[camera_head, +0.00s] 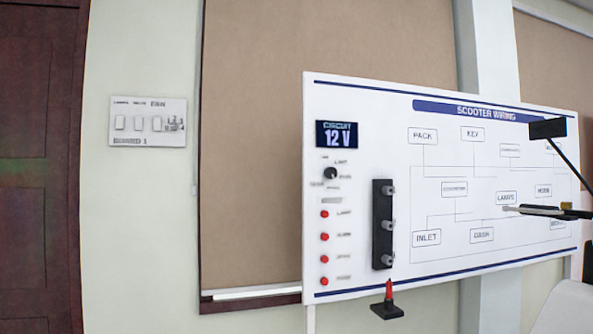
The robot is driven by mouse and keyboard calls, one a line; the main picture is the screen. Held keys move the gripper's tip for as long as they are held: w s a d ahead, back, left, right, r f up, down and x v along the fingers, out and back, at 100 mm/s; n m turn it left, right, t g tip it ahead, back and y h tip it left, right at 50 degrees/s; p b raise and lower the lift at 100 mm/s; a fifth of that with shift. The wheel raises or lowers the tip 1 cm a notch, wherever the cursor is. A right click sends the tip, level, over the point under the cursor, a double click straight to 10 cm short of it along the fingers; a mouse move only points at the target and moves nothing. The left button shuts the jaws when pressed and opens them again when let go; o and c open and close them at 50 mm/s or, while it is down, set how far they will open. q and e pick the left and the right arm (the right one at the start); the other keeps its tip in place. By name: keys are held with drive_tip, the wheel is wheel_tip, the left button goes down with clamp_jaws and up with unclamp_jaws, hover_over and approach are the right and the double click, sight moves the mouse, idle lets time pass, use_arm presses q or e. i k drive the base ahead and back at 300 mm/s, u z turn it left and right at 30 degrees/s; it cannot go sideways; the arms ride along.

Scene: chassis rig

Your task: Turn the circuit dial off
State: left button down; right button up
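The circuit dial (330,173) is a small round black knob on the left part of a white board (400,100) titled "SCOOTER WIRING". Small labels surround it, too blurred to read surely, and I cannot tell which one it points to. Above it a dark display (337,134) reads "CIRCUIT 12 V". At the right edge, a dark, thin-tipped shape (566,211) reaches in front of the board near the "LAMPS" box. It may be part of my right gripper or something held in it; its fingers are not clear. It is far right of the dial. My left gripper is not in view.
Several red buttons (325,214) run down below the dial. A black strip with grey knobs (382,224) stands to their right. A red-tipped piece on a black base (387,302) is below the board. A switch plate (148,122) is on the left wall. The dial's front is unobstructed.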

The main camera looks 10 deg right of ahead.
sight(331, 172)
drive_tip(key=u, duration=0.3)
drive_tip(key=i, duration=1.1)
drive_tip(key=z, duration=0.05)
